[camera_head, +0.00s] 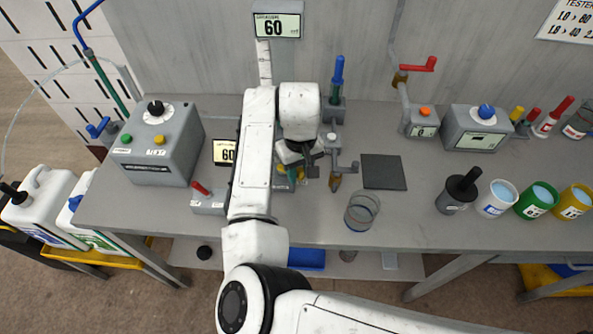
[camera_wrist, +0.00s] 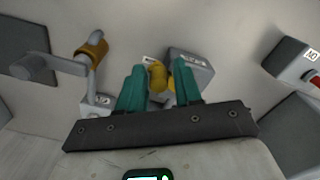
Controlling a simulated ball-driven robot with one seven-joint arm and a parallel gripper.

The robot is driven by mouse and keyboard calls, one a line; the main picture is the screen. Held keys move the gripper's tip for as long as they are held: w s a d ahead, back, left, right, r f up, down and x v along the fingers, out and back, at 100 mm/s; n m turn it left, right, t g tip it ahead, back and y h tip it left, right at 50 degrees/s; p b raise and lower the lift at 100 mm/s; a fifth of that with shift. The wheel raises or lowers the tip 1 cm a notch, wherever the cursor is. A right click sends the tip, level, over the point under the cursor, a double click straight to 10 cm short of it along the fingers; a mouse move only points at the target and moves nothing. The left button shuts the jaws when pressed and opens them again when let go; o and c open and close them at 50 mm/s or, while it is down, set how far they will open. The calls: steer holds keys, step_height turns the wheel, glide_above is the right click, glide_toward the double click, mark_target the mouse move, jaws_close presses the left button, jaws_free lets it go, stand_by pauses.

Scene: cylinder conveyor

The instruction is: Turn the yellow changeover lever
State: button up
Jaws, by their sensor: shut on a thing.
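The yellow lever (camera_wrist: 157,78) shows in the wrist view as a rounded yellow knob between the two teal fingers. My gripper (camera_wrist: 160,70) is shut on it, with one finger at each side. A grey box (camera_wrist: 190,66) with a small label stands just behind the knob.
A grey crank arm with a brass fitting (camera_wrist: 92,50) stands close left in the wrist view. In the head view, a glass (camera_head: 362,211) and a dark mat (camera_head: 384,172) lie right of my gripper. A red-levered box (camera_head: 208,199) stands left, near the bench (camera_head: 420,216) front.

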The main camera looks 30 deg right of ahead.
steer(key=shift+o, duration=0.2)
steer(key=shift+w+d, duration=0.2)
steer(key=shift+o, duration=0.4)
steer(key=shift+w+d+r, duration=0.1)
steer(key=shift+w+d, duration=0.3)
steer(key=shift+d, duration=0.05)
steer(key=o, duration=1.3)
steer(key=shift+s, duration=0.1)
step_height(320, 180, up, 5)
steer(key=p, duration=0.4)
